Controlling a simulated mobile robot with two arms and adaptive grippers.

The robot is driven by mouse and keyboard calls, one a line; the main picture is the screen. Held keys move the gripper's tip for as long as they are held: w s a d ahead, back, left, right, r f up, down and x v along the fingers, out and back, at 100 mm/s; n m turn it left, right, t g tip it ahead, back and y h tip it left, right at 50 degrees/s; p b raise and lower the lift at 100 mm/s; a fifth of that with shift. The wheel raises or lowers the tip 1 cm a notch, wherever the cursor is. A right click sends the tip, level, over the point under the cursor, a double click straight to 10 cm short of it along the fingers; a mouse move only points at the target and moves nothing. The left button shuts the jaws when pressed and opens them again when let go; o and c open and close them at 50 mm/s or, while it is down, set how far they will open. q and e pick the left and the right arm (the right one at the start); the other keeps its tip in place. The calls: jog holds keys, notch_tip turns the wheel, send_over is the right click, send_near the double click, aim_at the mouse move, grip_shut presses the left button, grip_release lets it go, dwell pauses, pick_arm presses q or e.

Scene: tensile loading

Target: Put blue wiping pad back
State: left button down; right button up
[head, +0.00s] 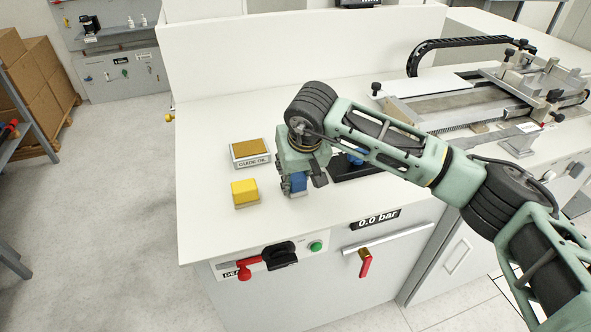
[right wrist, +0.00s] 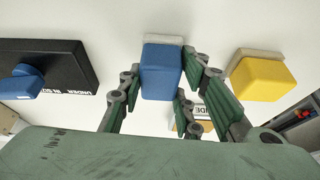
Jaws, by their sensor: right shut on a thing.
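The blue wiping pad (right wrist: 161,72), a blue block with a pale underside, is between the fingers of my right gripper (head: 300,183), which is shut on it. In the head view the blue pad (head: 299,182) is partly hidden by the fingers, low over the white bench top. I cannot tell if it touches the bench. A yellow pad (head: 245,191) sits to its left on the bench and shows at the right in the right wrist view (right wrist: 262,78). My left gripper is not in view.
An oil tray labelled GUIDE OIL (head: 250,152) lies behind the yellow pad. A black tray (right wrist: 70,72) with a blue object (right wrist: 27,84) is beside my right gripper, partly hidden by my arm in the head view. A linear-rail machine (head: 450,98) stands at the right. The bench's front left is clear.

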jog(key=shift+f, duration=0.2)
jog(key=o, duration=1.1)
jog(key=shift+r, duration=0.1)
jog(key=shift+r, duration=0.3)
jog(key=b+v, duration=0.3)
jog(key=v, duration=0.8)
jog(key=shift+r, duration=0.3)
jog(key=shift+s, duration=0.15)
